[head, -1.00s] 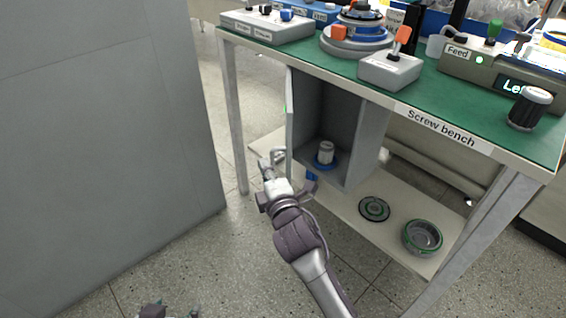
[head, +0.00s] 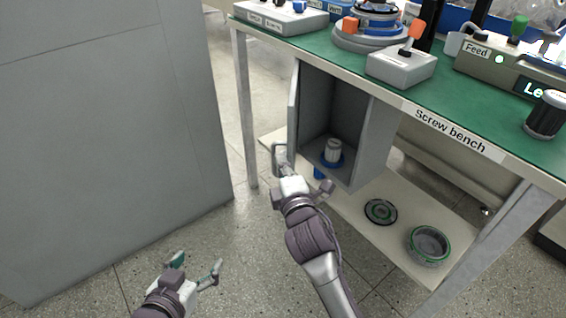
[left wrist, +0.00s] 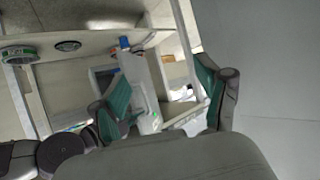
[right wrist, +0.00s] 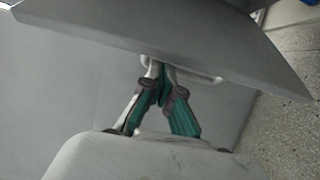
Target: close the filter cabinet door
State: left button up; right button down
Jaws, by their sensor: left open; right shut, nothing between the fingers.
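The grey filter cabinet (head: 370,135) hangs under the bench with its front open. Its door (head: 293,115) stands open at the cabinet's left side, seen nearly edge-on. A pale filter (head: 333,150) stands on a blue base inside. My right gripper (head: 281,158) is shut and empty beside the door's outer side, at the door handle. In the right wrist view its closed fingertips (right wrist: 163,72) are close to the pale handle (right wrist: 198,75); contact is unclear. My left gripper (head: 198,262) is open and empty, low over the floor at left; its spread fingers also show in the left wrist view (left wrist: 165,92).
The green-topped screw bench (head: 330,55) carries control boxes and a round fixture. Its lower shelf (head: 400,225) holds a dark disc (head: 380,211) and a round bowl-like part (head: 429,245). A large grey panel (head: 100,130) stands at left, with open floor between.

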pick_arm(q)
jog(key=s+a+f+g+y+p, duration=0.1)
jog(key=s+a+f+g+p, duration=0.1)
jog(key=s+g+p, duration=0.3)
jog(key=s+a+f+g+y, duration=0.1)
jog(key=s+a+f+g, duration=0.2)
jog(key=s, duration=0.5)
notch_tip(320, 180, down, 11)
jog(key=w+d+g+p, duration=0.1)
jog(key=p, duration=0.2)
jog(key=shift+w, duration=0.4)
pick_arm(e)
jog(key=w+d+n+g+y, duration=0.2)
jog(key=d+n+y, duration=0.2)
jog(key=d, duration=1.3)
jog(key=shift+w+d+n+g+y, duration=0.3)
jog(key=shift+g+y, duration=0.1)
jog(key=shift+y, duration=0.9)
jog(key=shift+a, duration=0.15)
